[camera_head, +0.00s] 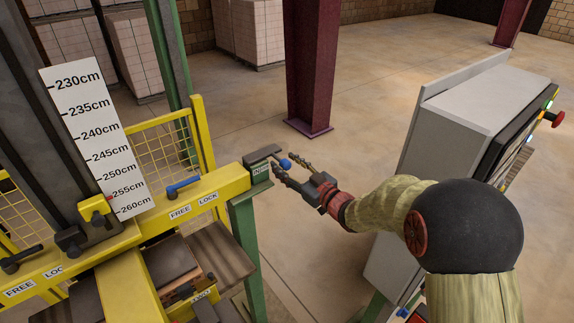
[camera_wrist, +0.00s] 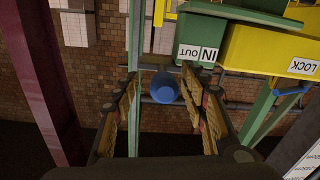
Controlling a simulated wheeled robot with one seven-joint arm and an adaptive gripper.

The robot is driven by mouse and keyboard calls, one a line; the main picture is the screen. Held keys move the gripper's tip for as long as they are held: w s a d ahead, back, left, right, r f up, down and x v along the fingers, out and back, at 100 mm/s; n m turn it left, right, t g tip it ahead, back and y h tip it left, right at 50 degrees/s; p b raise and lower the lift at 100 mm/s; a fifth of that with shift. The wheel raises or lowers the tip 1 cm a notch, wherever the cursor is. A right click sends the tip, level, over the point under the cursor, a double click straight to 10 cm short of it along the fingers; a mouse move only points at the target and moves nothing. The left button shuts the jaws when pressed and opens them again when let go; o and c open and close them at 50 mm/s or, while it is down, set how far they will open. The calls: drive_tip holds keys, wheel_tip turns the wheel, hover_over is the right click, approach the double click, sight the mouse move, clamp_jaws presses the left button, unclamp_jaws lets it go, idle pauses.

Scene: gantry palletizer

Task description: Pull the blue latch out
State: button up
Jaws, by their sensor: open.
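The blue latch shows as a round blue knob (camera_head: 285,163) at the right end of the yellow beam, beside a green block with a small label. In the wrist view the knob (camera_wrist: 165,87) sits between my two fingers, with space on both sides, and the green block (camera_wrist: 201,32) above it reads IN and OUT. My gripper (camera_head: 288,167) is open, with its fingers reaching around the knob from the right. It also shows in the wrist view (camera_wrist: 161,84). I see no finger touching the knob.
A blue lever (camera_head: 183,187) marked FREE and LOCK sits on the yellow beam (camera_head: 150,222) to the left. A green post (camera_head: 244,245) stands below the beam's end. A grey cabinet (camera_head: 450,115) stands at right. Open floor lies behind my gripper.

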drive_tip(key=v, duration=1.2)
drive_tip(key=shift+w, duration=0.1)
drive_tip(key=s+d+f+m+g+h+b, duration=0.2)
drive_tip(key=s+d+m+h+b, duration=0.4)
drive_tip(key=d+h+b, duration=0.45)
drive_tip(key=s+a+f+m+g+b, duration=0.1)
drive_tip(key=s+f+g+b, duration=0.1)
drive_tip(key=s, duration=1)
drive_tip(key=s+a+f+m+g+b, duration=0.2)
drive_tip(key=s+f+g, duration=0.3)
drive_tip(key=s, duration=0.8)
wheel_tip(320, 180, down, 2)
drive_tip(key=shift+s+f+b, duration=0.1)
drive_tip(key=shift+s+b, duration=0.25)
drive_tip(key=shift+b, duration=0.1)
drive_tip(key=shift+c, duration=0.6)
